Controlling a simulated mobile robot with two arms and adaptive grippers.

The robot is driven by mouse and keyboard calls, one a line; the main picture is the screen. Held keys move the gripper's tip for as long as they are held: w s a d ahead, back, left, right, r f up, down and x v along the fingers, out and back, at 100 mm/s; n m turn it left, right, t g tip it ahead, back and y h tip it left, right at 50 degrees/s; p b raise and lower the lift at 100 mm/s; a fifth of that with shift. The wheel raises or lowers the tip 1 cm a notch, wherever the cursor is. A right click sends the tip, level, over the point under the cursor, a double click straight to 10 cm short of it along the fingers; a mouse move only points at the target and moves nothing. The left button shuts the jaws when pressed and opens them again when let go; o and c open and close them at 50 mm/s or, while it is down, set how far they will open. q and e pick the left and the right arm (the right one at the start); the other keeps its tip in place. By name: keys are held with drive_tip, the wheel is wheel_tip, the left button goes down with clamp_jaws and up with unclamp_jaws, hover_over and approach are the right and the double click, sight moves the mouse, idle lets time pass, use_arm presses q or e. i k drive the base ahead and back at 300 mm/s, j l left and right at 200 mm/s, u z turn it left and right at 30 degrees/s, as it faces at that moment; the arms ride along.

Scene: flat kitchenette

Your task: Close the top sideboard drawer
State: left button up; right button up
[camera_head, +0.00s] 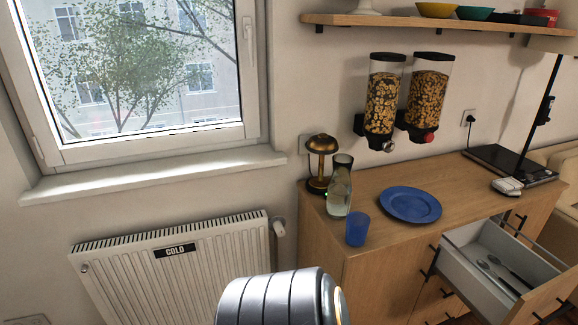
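The top sideboard drawer (459,261) is pulled out at the right of the head view. Its white-grey inside is exposed, and its wooden front stands well away from the cabinet. Some cutlery lies in it. The sideboard (385,275) is light wood with dark handles. Neither of my grippers is in view. A grey ribbed part of my own arm shows at the bottom middle, left of the sideboard and apart from the drawer.
On the sideboard top stand a blue plate (410,204), a blue cup (358,230), a glass carafe (339,190) and a brass lamp (320,155). A black lamp (530,155) stands at the right. A radiator (170,270) is left, below the window. Two dispensers (383,100) hang above.

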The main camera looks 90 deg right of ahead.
sight(490, 301)
drive_tip(key=z, duration=4.6)
